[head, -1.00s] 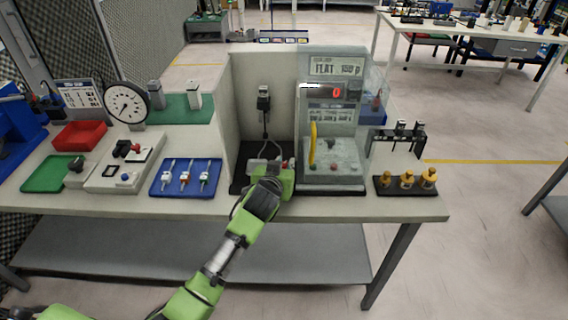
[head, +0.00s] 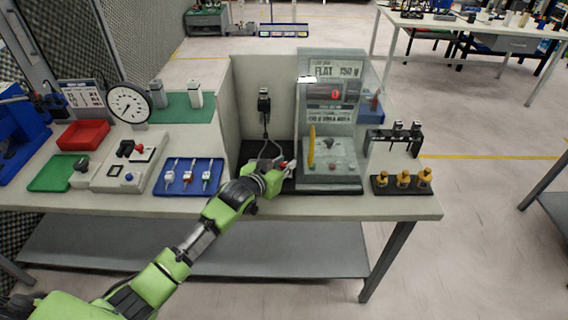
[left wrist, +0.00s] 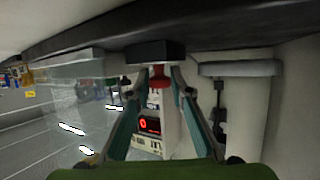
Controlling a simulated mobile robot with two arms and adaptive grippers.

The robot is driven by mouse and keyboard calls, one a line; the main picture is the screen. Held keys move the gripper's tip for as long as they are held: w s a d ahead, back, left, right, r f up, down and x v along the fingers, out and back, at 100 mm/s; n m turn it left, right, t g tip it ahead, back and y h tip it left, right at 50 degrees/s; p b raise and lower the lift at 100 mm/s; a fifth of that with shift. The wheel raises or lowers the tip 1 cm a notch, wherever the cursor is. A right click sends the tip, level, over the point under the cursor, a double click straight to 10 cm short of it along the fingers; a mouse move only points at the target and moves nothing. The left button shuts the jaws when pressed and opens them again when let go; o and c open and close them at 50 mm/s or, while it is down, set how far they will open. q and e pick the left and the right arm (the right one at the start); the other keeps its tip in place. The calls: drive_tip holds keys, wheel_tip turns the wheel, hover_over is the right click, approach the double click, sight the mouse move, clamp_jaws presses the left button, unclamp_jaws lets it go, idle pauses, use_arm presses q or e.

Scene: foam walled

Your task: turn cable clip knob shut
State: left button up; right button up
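The clip's red knob (left wrist: 158,76) sits on a dark block (left wrist: 155,52) in the left wrist view. My left gripper (left wrist: 160,74) has its two fingers apart, one on each side of the knob. Narrow gaps seem to show beside the knob; contact cannot be told. In the head view my left gripper (head: 284,170) is low at the front of the walled booth (head: 284,95), over its dark base. The gripper and wrist hide most of the clip there. A cable (head: 265,132) hangs from a black plug on the booth's back wall. My right gripper is not in view.
A clear-fronted machine with a yellow lever (head: 311,147) stands close to the right of my gripper. A blue tray (head: 188,177) with several small parts lies to the left. Brass-coloured pieces (head: 403,178) stand on a black stand at the right.

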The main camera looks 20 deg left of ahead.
use_arm(q)
drive_tip(key=v, duration=1.2)
idle(0.3)
idle(0.3)
